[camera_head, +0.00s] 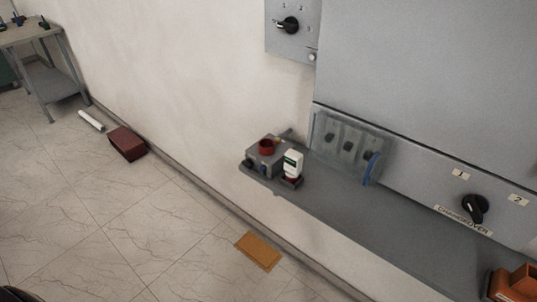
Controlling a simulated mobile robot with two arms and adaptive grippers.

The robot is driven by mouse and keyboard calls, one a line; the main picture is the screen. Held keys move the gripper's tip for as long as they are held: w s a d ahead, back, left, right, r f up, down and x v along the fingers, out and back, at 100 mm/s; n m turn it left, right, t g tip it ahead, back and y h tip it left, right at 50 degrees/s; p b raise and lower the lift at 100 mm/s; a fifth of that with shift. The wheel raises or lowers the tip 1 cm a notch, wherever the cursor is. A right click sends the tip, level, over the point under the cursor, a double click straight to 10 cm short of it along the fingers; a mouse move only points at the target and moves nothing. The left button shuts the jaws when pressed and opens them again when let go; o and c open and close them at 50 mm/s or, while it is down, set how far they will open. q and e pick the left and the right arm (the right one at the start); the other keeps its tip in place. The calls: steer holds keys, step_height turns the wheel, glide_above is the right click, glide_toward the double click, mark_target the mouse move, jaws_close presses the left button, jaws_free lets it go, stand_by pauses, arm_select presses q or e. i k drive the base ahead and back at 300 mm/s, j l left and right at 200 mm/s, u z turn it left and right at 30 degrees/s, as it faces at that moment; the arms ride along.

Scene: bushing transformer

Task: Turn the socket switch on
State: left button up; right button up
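No part is clearly marked as the socket switch. A black rotary switch (289,25) with numbered positions is on a small grey box high on the wall. A second black rotary knob (475,209) is on the grey panel at the right, with a "CHANGEOVER" label below it and a "2" label beside it. Between them, several dark knobs sit behind a clear cover (350,147) on the panel. I cannot tell which positions are on or off. Neither of my grippers shows.
A grey shelf (352,203) juts out below the panel. It holds a grey box with a red ring (266,147), a white bottle (292,164) and orange items (514,284). A brown box (127,144) and a tan mat (258,251) lie on the floor. The left floor is mostly clear.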

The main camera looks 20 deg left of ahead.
mark_target(248, 163)
steer(key=i+j+z, duration=0.15)
steer(key=j, duration=0.65)
steer(key=j+z, duration=0.15)
steer(key=j, duration=0.65)
steer(key=i, duration=0.05)
